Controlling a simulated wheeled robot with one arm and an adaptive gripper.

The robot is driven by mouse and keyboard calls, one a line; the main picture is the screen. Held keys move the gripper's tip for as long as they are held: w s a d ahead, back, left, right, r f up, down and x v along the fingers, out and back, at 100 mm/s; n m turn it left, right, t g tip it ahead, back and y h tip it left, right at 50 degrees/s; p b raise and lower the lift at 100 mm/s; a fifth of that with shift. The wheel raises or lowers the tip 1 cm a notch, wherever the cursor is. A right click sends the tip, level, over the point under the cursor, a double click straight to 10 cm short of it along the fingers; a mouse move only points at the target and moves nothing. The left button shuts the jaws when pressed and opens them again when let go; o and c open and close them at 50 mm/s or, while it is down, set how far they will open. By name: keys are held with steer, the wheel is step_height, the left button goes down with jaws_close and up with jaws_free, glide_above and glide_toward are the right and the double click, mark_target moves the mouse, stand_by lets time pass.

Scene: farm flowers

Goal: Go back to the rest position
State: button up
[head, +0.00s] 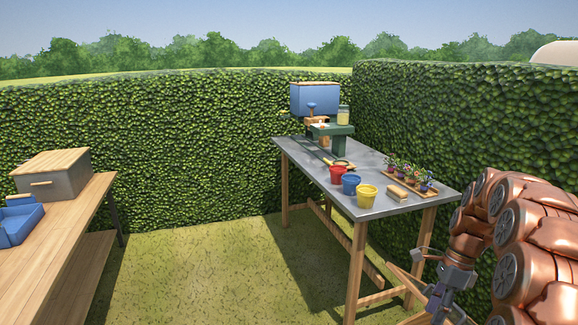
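My gripper (440,296) shows at the lower right of the head view, at the end of my copper-coloured arm. It hangs low, in front of the near right part of the metal-topped table (310,168) and below its top. It touches nothing on that table as far as I can see. Its fingers are small and dark here, and I cannot tell whether they are open or shut.
On the metal-topped table stand red (337,174), blue (351,184) and yellow (367,195) pots, a brush (397,193), a tray of flowers (421,195), a green stand (336,130) and a blue box (315,99). A wooden table (50,250) stands left. Grass between is clear; hedges enclose it.

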steer(key=s+a+r+n+h+b, duration=0.1)
steer(key=s+a+n+h+b, duration=0.15)
steer(key=s+a+n, duration=1)
steer(key=s+a+f+n+b, duration=0.2)
steer(key=s+a+f+n, duration=0.15)
steer(key=s, duration=0.55)
steer(key=s+a+f+n+b, duration=0.2)
steer(key=s+n, duration=0.3)
steer(key=s, duration=0.5)
steer(key=s+a+p+v, duration=0.1)
steer(key=s+p+v, duration=0.2)
steer(key=p+v, duration=1.4)
steer(key=shift+w+r+h, duration=0.35)
steer(key=shift+r+h, duration=0.1)
steer(key=shift+r, duration=0.35)
